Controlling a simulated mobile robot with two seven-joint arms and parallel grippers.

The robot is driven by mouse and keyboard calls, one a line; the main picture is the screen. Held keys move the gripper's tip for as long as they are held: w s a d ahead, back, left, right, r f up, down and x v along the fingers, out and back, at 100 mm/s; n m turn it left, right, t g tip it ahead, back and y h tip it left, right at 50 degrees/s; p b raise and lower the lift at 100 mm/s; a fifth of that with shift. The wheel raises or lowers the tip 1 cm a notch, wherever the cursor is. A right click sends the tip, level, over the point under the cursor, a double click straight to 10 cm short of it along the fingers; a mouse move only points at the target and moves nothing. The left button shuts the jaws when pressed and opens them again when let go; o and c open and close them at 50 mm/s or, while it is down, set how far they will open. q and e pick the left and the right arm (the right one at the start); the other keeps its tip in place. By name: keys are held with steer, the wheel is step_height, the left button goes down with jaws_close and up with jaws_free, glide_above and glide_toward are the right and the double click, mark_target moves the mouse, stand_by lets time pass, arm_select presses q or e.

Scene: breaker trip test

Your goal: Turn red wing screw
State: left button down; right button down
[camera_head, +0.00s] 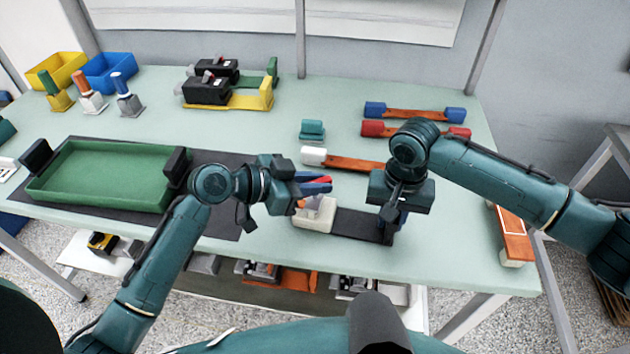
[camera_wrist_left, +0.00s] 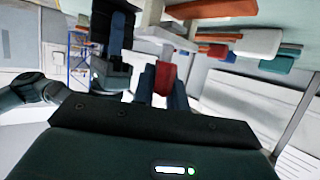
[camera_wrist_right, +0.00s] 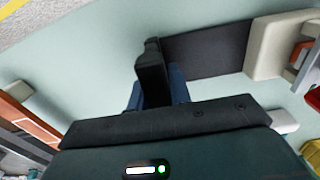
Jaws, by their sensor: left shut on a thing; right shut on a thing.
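The red wing screw (camera_head: 325,179) shows as a small red piece between the blue fingers of my left gripper (camera_head: 318,184). In the left wrist view the red piece (camera_wrist_left: 164,78) sits between the fingertips, and the gripper is shut on it. Below is a fixture with a dark flat base (camera_head: 360,225) and a cream block (camera_head: 313,216) at its left end. My right gripper (camera_head: 388,222) is at the base's right end, pointing down. In the right wrist view it is shut on a black upright block (camera_wrist_right: 152,75). Whether the screw is seated in the cream block is hidden.
A green tray (camera_head: 100,175) with black handles lies on a dark mat at left. Bars with white, red and blue ends (camera_head: 415,114) lie behind the right gripper. An orange-topped block (camera_head: 515,235) stands at the right edge. Black devices on a yellow stand (camera_head: 230,95) are at the back.

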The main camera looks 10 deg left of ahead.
arm_select(q)
steer(key=n+t+y, duration=0.3)
steer(key=n, duration=0.1)
steer(key=shift+s+d+f+t, duration=0.1)
steer(key=shift+t, duration=0.2)
steer(key=shift+n+t+y, duration=0.5)
steer(key=shift+n+y, duration=0.5)
steer(key=shift+y, duration=0.1)
steer(key=c, duration=1.4)
jaws_free()
steer(key=v, duration=1.2)
steer(key=shift+o, duration=0.3)
